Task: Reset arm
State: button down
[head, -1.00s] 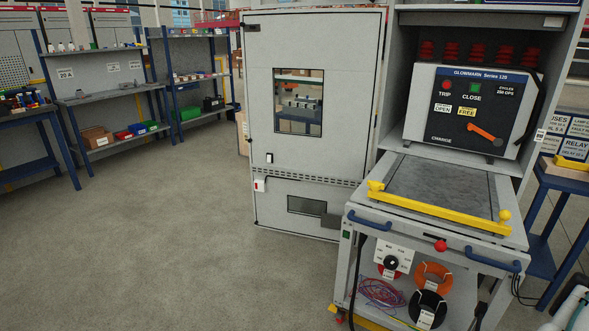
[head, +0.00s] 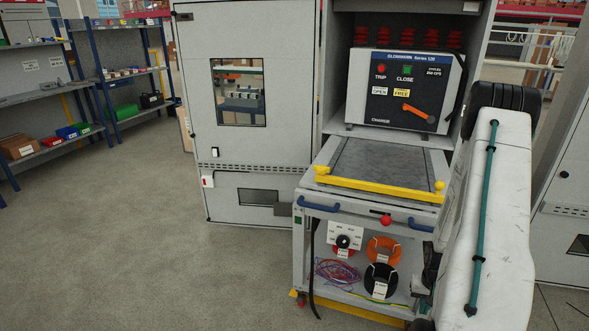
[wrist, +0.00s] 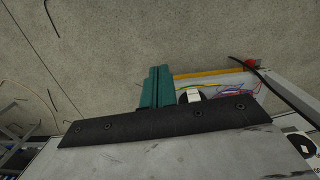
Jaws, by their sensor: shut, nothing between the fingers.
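My gripper (wrist: 156,86) shows in the wrist view as two teal fingers, shut together and empty, above the speckled floor beside the trolley's lower shelf. My white arm (head: 487,220) with a teal line along it rises at the right of the head view and hides part of the trolley's right side. In the head view my gripper itself is not seen.
A trolley (head: 380,187) with a yellow bar stands before an open cabinet holding a breaker unit (head: 408,92). Its lower shelf holds an orange coil (head: 384,250) and wires. A grey cabinet door (head: 240,160) is left of it. Open floor (head: 120,240) lies left.

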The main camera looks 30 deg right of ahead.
jog(key=w+a+r+n+g, duration=0.1)
jog(key=a+r, duration=0.5)
jog(key=r, duration=0.4)
jog(key=w+a+r+n, duration=0.1)
jog(key=w+a+r, duration=0.1)
jog(key=a+r, duration=0.5)
jog(key=w+a+r+n+g, duration=0.1)
jog(key=a+r, duration=0.3)
jog(key=r, duration=0.8)
jog(key=s+a+r+n+t, duration=0.2)
jog(key=s+a+r+n, duration=0.1)
jog(key=a+r, duration=0.6)
jog(key=s+a+r+n+t, duration=0.2)
jog(key=s+a+r, duration=0.3)
jog(key=a+r, duration=0.4)
jog(key=shift+s+a+r+n, duration=0.15)
jog(key=shift+a+r+n, duration=0.25)
jog(key=shift+a, duration=0.6)
